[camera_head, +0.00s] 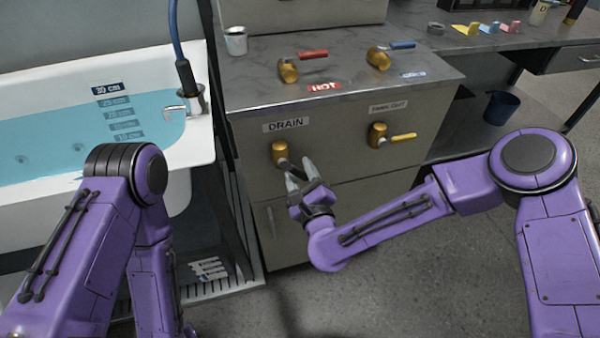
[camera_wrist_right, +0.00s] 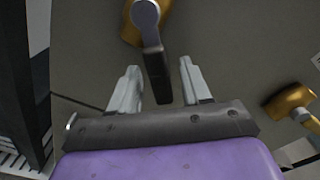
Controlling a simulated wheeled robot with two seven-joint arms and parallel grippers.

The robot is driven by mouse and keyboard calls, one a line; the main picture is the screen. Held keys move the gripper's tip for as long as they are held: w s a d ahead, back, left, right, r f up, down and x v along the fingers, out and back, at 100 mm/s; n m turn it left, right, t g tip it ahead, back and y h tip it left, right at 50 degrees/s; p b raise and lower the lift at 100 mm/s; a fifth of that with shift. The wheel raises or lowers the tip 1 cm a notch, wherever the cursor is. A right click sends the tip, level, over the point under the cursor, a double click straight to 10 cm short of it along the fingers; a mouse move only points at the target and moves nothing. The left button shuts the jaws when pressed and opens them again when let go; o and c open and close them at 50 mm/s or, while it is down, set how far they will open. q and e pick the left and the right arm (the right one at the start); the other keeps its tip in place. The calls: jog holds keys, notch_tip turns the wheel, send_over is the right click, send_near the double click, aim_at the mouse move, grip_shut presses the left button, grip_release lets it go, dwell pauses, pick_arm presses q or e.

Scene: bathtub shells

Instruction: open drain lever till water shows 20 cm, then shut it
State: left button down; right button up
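The drain lever (camera_head: 280,152) has a gold mount under the DRAIN label (camera_head: 286,125) on the cabinet front. Its dark handle (camera_wrist_right: 156,72) hangs downward between my right gripper's fingers in the wrist view. My right gripper (camera_head: 302,178) is open, with a gap on each side of the handle; it also shows in the wrist view (camera_wrist_right: 160,85). The bathtub (camera_head: 190,150) holds blue water (camera_head: 60,130). The water line lies just below the 30 cm plate (camera_head: 107,89); the lower marks look submerged. My left arm is at the left, its gripper out of view.
A second gold lever (camera_head: 383,137) points right on the same front. Red-handled (camera_head: 290,70) and blue-handled (camera_head: 380,58) taps sit on the counter, with a white cup (camera_head: 236,40) at its left. A blue bucket (camera_head: 501,107) stands on a low shelf at right.

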jog(key=b+v, duration=0.1)
jog(key=v, duration=0.9)
jog(key=shift+s, duration=0.25)
jog(key=shift+d, duration=0.1)
dwell(6.7)
